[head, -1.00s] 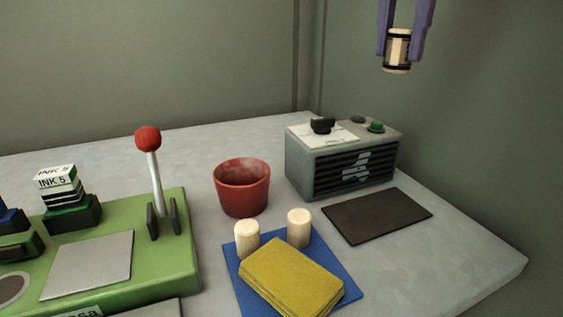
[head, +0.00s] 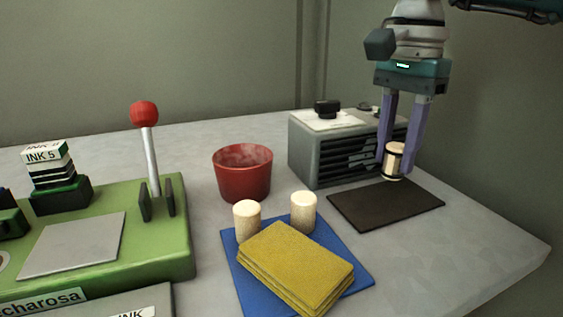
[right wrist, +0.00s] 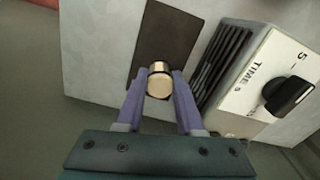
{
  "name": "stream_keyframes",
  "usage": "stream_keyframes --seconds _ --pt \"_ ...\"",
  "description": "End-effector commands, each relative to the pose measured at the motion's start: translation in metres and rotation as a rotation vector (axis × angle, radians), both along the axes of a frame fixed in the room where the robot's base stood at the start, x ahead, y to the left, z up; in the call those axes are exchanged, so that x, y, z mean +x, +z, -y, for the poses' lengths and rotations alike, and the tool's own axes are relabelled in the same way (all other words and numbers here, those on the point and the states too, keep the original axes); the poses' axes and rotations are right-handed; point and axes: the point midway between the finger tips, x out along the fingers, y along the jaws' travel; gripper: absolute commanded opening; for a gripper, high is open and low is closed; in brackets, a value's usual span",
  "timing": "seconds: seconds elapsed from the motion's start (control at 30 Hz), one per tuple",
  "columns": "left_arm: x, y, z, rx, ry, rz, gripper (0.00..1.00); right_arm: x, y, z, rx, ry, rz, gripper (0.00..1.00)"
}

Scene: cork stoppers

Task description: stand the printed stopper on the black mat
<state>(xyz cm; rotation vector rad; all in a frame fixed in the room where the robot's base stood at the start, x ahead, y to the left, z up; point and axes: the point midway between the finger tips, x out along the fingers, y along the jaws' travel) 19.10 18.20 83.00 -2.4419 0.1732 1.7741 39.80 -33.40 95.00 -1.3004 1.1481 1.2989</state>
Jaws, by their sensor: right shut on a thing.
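The printed stopper (head: 394,160) is a pale cork cylinder with dark bands at its ends. My right gripper (head: 394,168) is shut on it and holds it upright over the back part of the black mat (head: 375,212). The stopper also shows between the fingers in the right wrist view (right wrist: 159,82), with the mat (right wrist: 165,42) beyond it. I cannot tell whether its lower end touches the mat. My left gripper is not in view.
A grey box (head: 312,158) with vents and a black knob stands just left of the gripper. A red pot (head: 243,180), two plain corks (head: 304,212) on a blue mat (head: 245,288), yellow cloths (head: 295,265) and a green press (head: 175,250) stand further left. The mat's front is clear.

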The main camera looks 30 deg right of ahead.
Motion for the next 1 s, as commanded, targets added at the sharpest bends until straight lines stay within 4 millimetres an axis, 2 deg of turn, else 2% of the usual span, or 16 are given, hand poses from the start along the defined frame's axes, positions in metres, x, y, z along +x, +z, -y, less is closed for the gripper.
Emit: stream_keyframes --seconds 0.2,0.6,0.63,0.87,1.0 --pt "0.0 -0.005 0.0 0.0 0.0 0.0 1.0 -0.001 -0.035 0.0 0.0 0.0 -0.004 0.0" --pt "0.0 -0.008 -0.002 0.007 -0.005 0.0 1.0 0.0 -0.042 0.0 0.0 0.001 -0.001 0.0" --pt "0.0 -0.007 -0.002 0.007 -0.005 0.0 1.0 0.0 -0.04 0.0 0.0 0.001 -0.001 0.39" --pt "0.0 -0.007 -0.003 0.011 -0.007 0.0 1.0 0.0 -0.04 0.0 0.0 0.001 -0.001 0.65" --pt "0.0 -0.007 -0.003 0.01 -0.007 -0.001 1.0 0.0 -0.04 0.0 0.0 0.001 -0.001 0.66"
